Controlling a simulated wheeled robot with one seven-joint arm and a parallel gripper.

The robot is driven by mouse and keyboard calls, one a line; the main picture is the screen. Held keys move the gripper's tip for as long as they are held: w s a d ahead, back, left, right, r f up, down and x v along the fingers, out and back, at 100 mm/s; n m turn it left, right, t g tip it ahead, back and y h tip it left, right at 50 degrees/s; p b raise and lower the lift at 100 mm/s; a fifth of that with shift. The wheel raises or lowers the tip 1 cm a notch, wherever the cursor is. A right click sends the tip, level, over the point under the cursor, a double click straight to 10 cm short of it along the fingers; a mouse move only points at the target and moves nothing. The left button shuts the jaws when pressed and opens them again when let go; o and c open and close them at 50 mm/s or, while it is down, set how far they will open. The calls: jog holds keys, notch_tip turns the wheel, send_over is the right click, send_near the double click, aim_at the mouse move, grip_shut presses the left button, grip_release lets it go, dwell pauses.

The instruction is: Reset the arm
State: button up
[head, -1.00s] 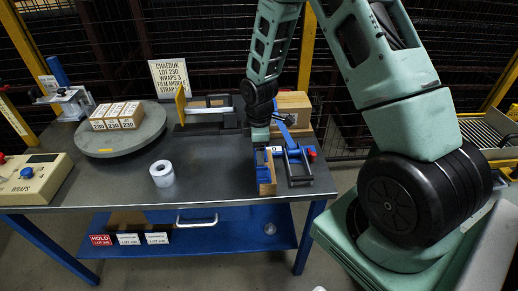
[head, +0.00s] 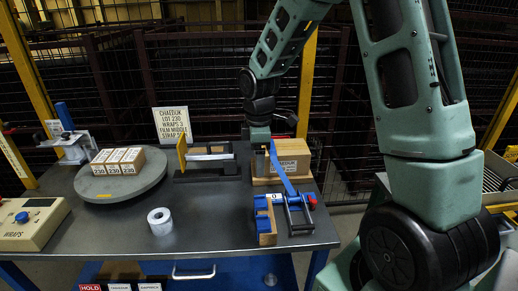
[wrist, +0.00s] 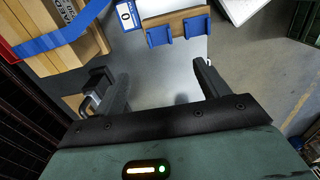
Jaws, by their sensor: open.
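My gripper (wrist: 162,85) shows in the wrist view with its two dark fingers wide apart and nothing between them. In the head view the end of my arm is above the right part of the grey table (head: 215,222), in front of a cardboard box (head: 290,157). The fingertips are hard to make out there. Below it are a blue strap (head: 281,172) and a small wooden block with blue holders (head: 265,222). In the wrist view the block (wrist: 180,27) lies ahead of the open fingers, apart from them.
A round turntable (head: 95,188) bears several small cartons (head: 118,160) at the left. A white roll (head: 160,221) stands mid-table, and a control box (head: 30,222) is at the front left. A lot sign (head: 172,125) and a yellow-plated fixture (head: 205,165) stand behind.

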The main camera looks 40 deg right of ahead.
jog(key=s+a+r+m, duration=0.1)
jog(key=s+a+r, duration=0.25)
jog(key=a, duration=0.45)
jog(key=s+a+r, duration=0.2)
jog(key=s+a, duration=0.3)
jog(key=a, duration=0.3)
jog(key=s+a+m, duration=0.1)
jog(key=s+a, duration=0.3)
jog(key=s, duration=0.3)
jog(key=s+a+m, duration=0.1)
jog(key=s+a, duration=0.3)
jog(key=s, duration=0.4)
jog(key=shift+s+a+m+y, duration=0.3)
